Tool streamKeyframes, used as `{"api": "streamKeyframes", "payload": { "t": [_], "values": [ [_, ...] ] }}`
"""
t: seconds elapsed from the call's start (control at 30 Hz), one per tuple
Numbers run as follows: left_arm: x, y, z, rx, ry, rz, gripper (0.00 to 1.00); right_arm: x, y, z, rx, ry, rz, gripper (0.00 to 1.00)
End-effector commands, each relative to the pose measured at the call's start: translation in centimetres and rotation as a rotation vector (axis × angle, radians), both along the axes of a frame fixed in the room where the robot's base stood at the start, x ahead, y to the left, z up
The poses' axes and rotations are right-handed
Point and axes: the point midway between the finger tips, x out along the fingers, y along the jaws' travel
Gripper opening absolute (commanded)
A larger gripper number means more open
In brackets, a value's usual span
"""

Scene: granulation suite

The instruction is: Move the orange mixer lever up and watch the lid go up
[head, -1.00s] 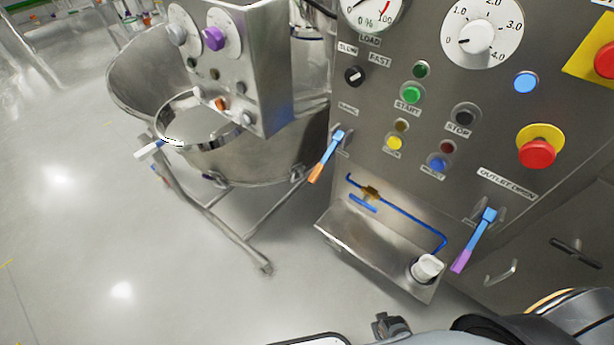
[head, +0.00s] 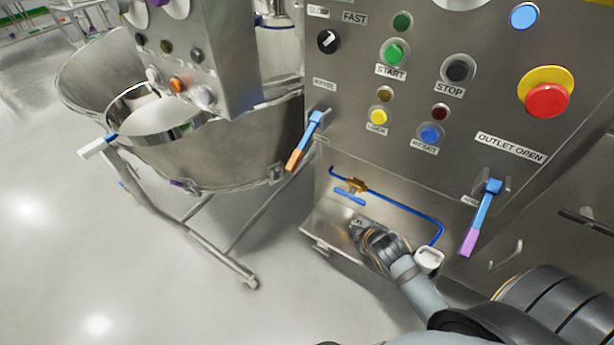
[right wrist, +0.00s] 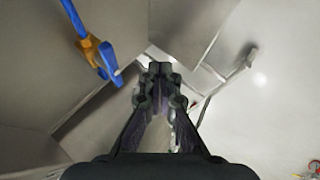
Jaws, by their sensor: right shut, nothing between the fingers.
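The mixer lever (head: 304,140) with the orange tip is on the left edge of the steel control panel. It has a blue shaft and slants down to the left, with its orange end lowest. My right gripper (head: 358,226) is below and to the right of that lever, over the steel tray, apart from the lever. In the right wrist view its fingers (right wrist: 160,70) are shut with nothing between them. I cannot make out the orange lever in the right wrist view. My left gripper is out of view. I cannot clearly tell which part is the lid.
A second lever with a purple tip (head: 478,218) hangs at the panel's right. A brass valve (head: 356,185) with blue pipe is above the tray (head: 318,222); it also shows in the right wrist view (right wrist: 93,48). A steel bowl (head: 220,150) stands left.

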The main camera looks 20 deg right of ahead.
Motion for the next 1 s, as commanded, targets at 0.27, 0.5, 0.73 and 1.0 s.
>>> {"api": "streamKeyframes", "payload": {
  "t": [0.27, 0.5, 0.73, 1.0],
  "values": [
    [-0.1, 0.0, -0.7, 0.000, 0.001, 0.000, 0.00, 6.8, 0.3, 6.5, -0.841, -0.434, 0.727, 0.00],
    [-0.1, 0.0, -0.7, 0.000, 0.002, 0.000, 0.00, 6.5, 2.4, 11.7, -1.895, -0.919, 1.132, 0.00],
    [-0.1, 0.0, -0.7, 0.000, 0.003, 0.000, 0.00, 3.5, 3.1, 13.7, -2.449, -1.194, 1.086, 0.00],
    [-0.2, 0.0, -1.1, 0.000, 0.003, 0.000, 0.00, 3.5, 3.6, 13.9, -2.499, -1.222, 1.062, 0.00]
  ]
}}
